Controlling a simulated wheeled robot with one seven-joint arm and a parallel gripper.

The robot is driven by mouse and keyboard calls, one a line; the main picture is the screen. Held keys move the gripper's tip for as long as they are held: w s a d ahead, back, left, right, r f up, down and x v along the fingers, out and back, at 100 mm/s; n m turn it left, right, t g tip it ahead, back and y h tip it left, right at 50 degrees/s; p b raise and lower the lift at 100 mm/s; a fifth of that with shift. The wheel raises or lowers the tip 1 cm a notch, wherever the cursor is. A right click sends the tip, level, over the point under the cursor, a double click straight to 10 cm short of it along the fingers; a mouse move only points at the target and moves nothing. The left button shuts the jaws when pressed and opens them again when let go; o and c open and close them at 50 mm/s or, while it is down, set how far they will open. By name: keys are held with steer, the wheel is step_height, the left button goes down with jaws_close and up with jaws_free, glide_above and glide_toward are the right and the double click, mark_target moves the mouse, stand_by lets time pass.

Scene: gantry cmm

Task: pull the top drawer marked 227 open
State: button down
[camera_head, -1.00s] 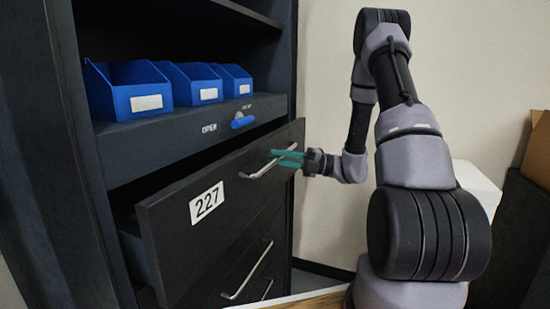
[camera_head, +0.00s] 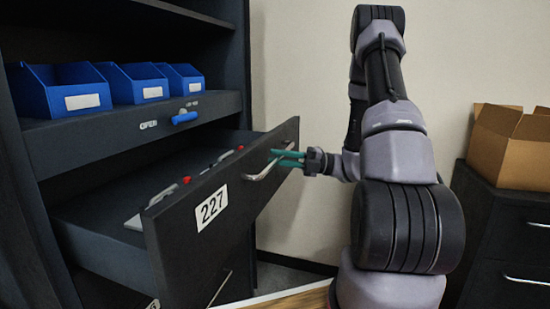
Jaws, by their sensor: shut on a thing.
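The top drawer marked 227 (camera_head: 225,222) stands well out of the dark cabinet, and its inside shows. Its white label (camera_head: 212,207) is on the front panel. My gripper (camera_head: 287,158), with teal fingers, is shut on the drawer's silver handle (camera_head: 262,172) near its upper right end. Inside the drawer lie grey items (camera_head: 160,196) with red parts; what they are I cannot tell. A blue lever (camera_head: 184,118) sits on the panel above, beside the word OPEN.
Blue bins (camera_head: 75,92) stand on the shelf above the drawer. Another drawer with a silver handle (camera_head: 220,288) is below it. At right, a cardboard box (camera_head: 511,145) stands on a dark cabinet (camera_head: 510,222). A pale wall is behind my arm.

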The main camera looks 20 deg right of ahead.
steer(key=shift+s+d, duration=0.1)
steer(key=c, duration=0.8)
jaws_free()
steer(key=v, duration=1)
steer(key=shift+d+f, duration=0.2)
steer(key=shift+d, duration=0.15)
steer(key=shift+s, duration=0.1)
